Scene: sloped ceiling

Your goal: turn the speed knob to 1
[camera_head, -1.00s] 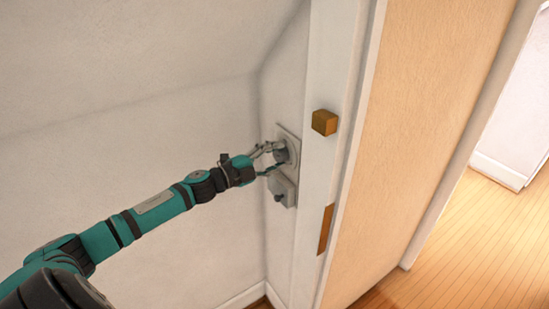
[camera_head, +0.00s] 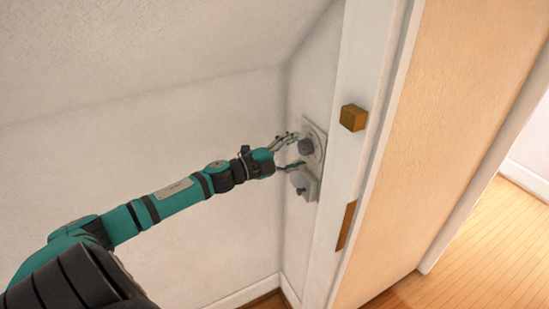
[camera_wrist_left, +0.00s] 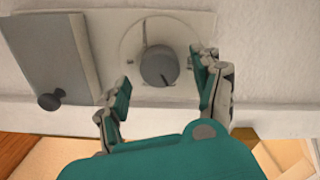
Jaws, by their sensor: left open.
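The speed knob (camera_head: 306,147) is a round grey knob on a pale square plate (camera_head: 320,138) on the wall. It also shows in the left wrist view (camera_wrist_left: 159,66), with a thin dark line near its upper left edge. No number is readable. My left gripper (camera_head: 297,151) is open in front of the plate. In the left wrist view, its two fingers (camera_wrist_left: 163,72) stand to either side of the knob with gaps between; no contact shows. My right gripper is not in view.
A grey box (camera_head: 306,184) with a small dark knob (camera_wrist_left: 51,100) sits below the plate. To the right are a white frame (camera_head: 347,85), a wooden block (camera_head: 352,118) and a beige door-like panel (camera_head: 455,120). Bare wall lies left.

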